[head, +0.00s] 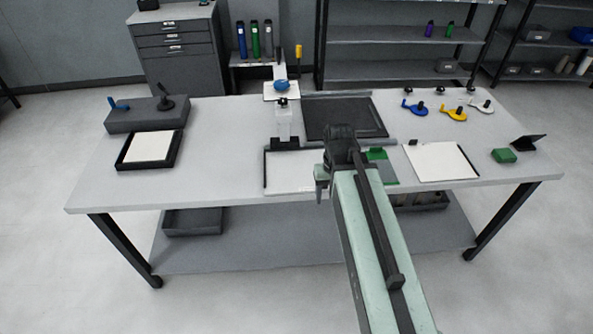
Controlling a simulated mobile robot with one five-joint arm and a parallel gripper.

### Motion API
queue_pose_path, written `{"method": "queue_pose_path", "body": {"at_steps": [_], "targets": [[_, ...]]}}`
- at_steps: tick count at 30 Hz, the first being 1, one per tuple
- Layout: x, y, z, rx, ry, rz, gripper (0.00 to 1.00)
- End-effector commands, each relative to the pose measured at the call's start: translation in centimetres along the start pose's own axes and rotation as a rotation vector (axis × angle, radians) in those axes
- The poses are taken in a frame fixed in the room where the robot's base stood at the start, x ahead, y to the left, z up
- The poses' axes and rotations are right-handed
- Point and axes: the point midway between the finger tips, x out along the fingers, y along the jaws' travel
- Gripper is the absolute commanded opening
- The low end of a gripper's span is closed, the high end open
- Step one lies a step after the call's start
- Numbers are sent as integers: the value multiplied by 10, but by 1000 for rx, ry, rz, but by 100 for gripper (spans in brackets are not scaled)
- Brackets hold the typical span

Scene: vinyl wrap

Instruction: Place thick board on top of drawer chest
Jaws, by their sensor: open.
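The grey drawer chest (180,48) stands on the floor beyond the table's back left, with several drawers and small dark items on its top. I cannot tell for certain which piece is the thick board. A dark grey slab (128,118) lies at the table's left with a blue-handled piece and a black lever on it. A dark flat panel (343,117) lies at the table's back middle. My gripper (321,182) is open over the table's front middle, above the edge of a white sheet (290,172). My arm hides part of it and nothing shows in it.
The white worktable (230,110) has a black-framed white tray (148,150) at left. At right are a white panel (440,162), a green block (504,155) and blue, yellow and white handled pieces. Shelving (400,45) stands behind. Floor is open left of the table.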

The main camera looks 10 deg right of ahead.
Motion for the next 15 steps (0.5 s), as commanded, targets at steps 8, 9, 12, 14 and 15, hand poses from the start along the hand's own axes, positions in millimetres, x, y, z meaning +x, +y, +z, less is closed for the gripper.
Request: {"method": "queue_pose_path", "body": {"at_steps": [8, 9, 12, 14, 15], "targets": [[-1, 4, -114, 9, 0, 0, 58], [-1, 4, -121, 8, 0, 0, 58], [-1, 3, -126, 6, 0, 0, 58], [0, 3, -125, 6, 0, 0, 58], [3, 2, -124, 5, 0, 0, 58]]}}
